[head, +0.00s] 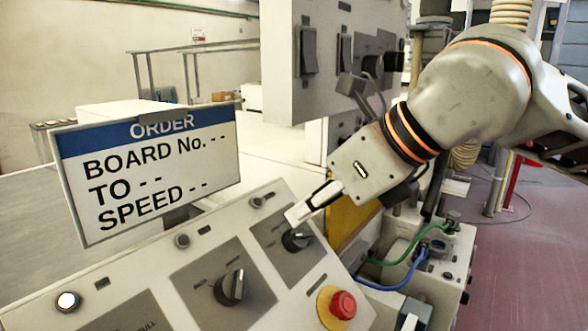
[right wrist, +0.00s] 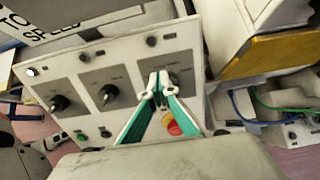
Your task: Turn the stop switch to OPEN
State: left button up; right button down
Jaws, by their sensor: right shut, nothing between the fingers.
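A sloped grey control panel (head: 290,195) carries a row of black rotary switches on dark plates. The right-hand switch (head: 297,240) is directly by the fingertips of my right gripper (head: 297,216). The middle switch (head: 231,287) stands to its left, and a left one (right wrist: 60,103) shows in the right wrist view. The labels are too small to read, so I cannot tell which is the stop switch or its setting. My right gripper (right wrist: 160,82) is shut and empty, partly covering the right-hand switch in the wrist view; contact cannot be told. My left gripper is not seen.
A red push button (head: 342,304) with a yellow collar sits just below the right-hand switch. An ORDER sign (head: 150,170) stands behind the panel. A cabinet with rocker switches (head: 309,59) overhangs it. Green and blue cables (head: 405,275) lie to the right.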

aim_at(309, 231)
jog(key=shift+w+a+f, duration=0.25)
jog(key=shift+a+f, duration=0.2)
jog(key=shift+f, duration=0.05)
jog(key=shift+w+a+f, duration=0.1)
jog(key=shift+w+a, duration=0.05)
jog(key=shift+d+f, duration=0.3)
dwell(0.6)
jog(key=shift+d+f, duration=0.1)
jog(key=shift+f, duration=0.15)
dwell(0.4)
jog(key=shift+w+d+r, duration=0.1)
jog(key=shift+d, duration=0.05)
jog(key=shift+w+d, duration=0.2)
jog(key=shift+w, duration=0.15)
jog(key=shift+w+d+p, duration=0.25)
jog(key=shift+d+p, duration=0.05)
jog(key=shift+p, duration=0.15)
jog(key=shift+w+r, duration=0.1)
jog(key=shift+r, duration=0.1)
